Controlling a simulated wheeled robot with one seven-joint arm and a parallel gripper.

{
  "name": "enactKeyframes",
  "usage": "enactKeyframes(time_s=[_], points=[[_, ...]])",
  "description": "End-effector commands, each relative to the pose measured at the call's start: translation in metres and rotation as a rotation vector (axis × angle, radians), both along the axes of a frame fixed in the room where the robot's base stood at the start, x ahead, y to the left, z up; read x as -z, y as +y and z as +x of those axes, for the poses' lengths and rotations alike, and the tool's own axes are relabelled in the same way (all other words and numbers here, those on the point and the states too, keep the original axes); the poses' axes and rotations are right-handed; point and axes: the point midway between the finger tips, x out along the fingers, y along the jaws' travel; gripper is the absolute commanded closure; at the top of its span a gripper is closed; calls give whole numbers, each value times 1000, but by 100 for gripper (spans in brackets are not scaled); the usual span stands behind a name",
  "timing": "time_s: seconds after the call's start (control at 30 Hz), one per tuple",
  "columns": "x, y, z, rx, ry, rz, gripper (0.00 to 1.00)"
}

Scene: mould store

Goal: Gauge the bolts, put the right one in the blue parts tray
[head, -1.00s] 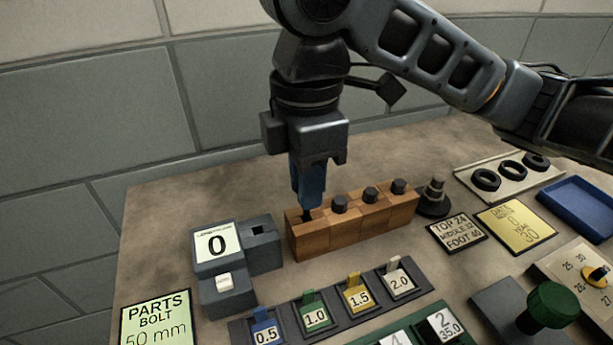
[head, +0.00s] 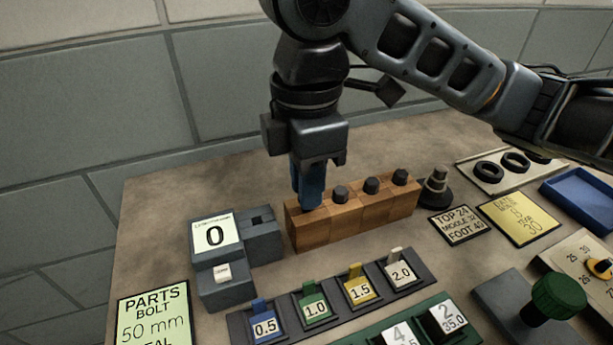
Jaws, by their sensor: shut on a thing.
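The gauge (head: 264,243) stands left of the block, with a dark slot on top and a display (head: 215,234) reading 0. The blue parts tray (head: 583,208) lies at the far right and looks empty. A green card (head: 153,318) at the lower left reads "PARTS BOLT 50 mm".
A rack of tabs (head: 335,300) marked 0.5 to 2.0 lies in front of the block. A dark stepped cone (head: 436,188) stands at its right. Black rings (head: 515,163), a yellow card (head: 519,217) and a green knob (head: 558,297) fill the right side.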

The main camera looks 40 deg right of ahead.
Motion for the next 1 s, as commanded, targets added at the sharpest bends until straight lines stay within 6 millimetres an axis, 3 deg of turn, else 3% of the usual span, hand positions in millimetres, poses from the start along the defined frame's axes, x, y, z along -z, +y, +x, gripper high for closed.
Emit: enactKeyframes(time_s=[1.0], points=[[17, 0, 0, 0, 0, 0, 100]])
